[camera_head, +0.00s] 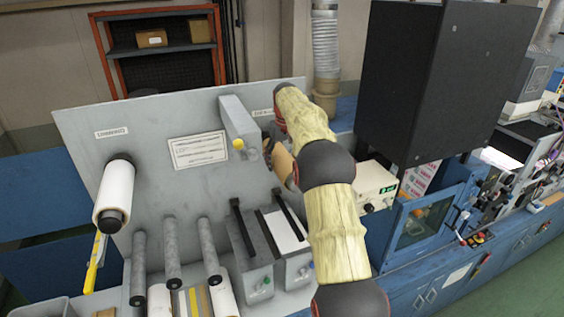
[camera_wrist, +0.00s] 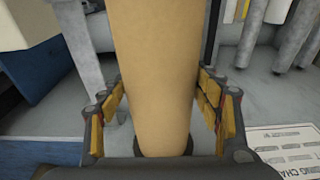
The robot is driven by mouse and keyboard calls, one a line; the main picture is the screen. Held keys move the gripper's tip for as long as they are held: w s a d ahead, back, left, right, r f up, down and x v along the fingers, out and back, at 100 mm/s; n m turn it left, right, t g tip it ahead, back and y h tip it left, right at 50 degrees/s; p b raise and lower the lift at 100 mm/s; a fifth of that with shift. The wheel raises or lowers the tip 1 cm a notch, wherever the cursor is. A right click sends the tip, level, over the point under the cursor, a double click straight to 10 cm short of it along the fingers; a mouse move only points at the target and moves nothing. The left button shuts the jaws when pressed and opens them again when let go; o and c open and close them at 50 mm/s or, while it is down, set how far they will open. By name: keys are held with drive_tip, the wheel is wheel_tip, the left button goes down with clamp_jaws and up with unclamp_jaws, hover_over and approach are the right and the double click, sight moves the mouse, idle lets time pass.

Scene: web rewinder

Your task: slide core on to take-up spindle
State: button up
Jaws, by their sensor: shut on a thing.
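The core is a tan cardboard tube (camera_wrist: 158,60) that fills the middle of the wrist view. My gripper (camera_wrist: 161,108) is shut on it, with yellow finger pads along both sides. In the head view a small part of the core (camera_head: 282,161) shows left of my arm, close to the grey upright panel. A dark round part (camera_wrist: 160,146) shows at the core's lower end in the wrist view. The take-up spindle is not clearly visible, so I cannot tell whether the core is around it or how far.
The grey panel (camera_head: 85,115) carries a white roll (camera_head: 115,193) at left and a grey box arm (camera_head: 236,125) near my gripper. Several grey rollers (camera_head: 172,252) and two grey boxes (camera_head: 248,262) stick out below. A large black box (camera_head: 404,75) stands at right.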

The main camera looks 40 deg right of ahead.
drive_tip(key=shift+f, duration=0.25)
idle(0.3)
drive_tip(key=o, duration=1.4)
drive_tip(key=shift+c, duration=0.2)
drive_tip(key=r, duration=0.4)
drive_tip(key=s+r, duration=0.1)
drive_tip(key=r, duration=0.7)
drive_tip(key=shift+s+a, duration=0.2)
drive_tip(key=shift+s, duration=0.15)
drive_tip(key=shift+f, duration=0.15)
